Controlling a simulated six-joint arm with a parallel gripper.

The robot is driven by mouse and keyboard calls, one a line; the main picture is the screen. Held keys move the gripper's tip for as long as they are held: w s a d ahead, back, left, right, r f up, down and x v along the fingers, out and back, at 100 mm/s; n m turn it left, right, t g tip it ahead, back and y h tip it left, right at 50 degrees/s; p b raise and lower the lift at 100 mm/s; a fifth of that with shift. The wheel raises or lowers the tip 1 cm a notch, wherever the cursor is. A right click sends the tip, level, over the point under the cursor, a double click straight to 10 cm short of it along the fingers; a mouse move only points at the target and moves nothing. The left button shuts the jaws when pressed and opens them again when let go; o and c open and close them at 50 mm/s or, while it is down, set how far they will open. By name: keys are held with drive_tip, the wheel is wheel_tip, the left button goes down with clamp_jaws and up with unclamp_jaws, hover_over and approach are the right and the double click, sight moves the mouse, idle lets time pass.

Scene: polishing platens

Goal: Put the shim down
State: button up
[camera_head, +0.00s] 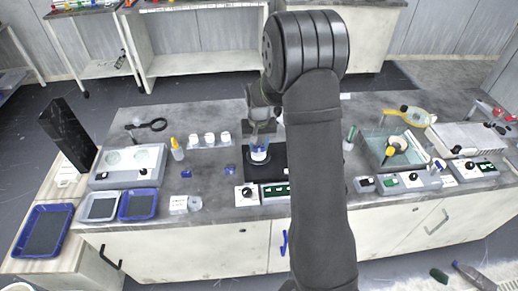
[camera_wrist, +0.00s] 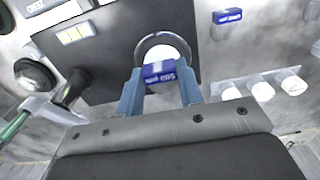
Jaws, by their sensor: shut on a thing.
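My gripper (camera_wrist: 159,80) has blue-grey fingers, shut on a small blue shim (camera_wrist: 158,70) with white lettering. In the head view my gripper (camera_head: 260,146) hangs over a black platform (camera_head: 293,164) at the middle of the bench. Just beyond the shim in the wrist view is a white disc with a grey ring (camera_wrist: 163,43) around it, on the black platform. I cannot tell whether the shim touches it. Another blue lettered block (camera_wrist: 228,15) lies on the bench beside the platform.
Several white cups (camera_head: 209,140) and a yellow-capped bottle (camera_head: 177,149) stand left of the platform. A control box (camera_head: 274,193) is at its front. Blue trays (camera_head: 138,204) lie at the left, and a glass basin (camera_head: 378,148) stands at the right.

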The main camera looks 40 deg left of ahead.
sight(259, 147)
drive_tip(key=shift+f, duration=1.05)
drive_tip(key=shift+f, duration=0.15)
drive_tip(key=o, duration=1)
drive_tip(key=shift+c, duration=0.2)
wheel_tip(259, 147, up, 12)
drive_tip(key=shift+r, duration=0.2)
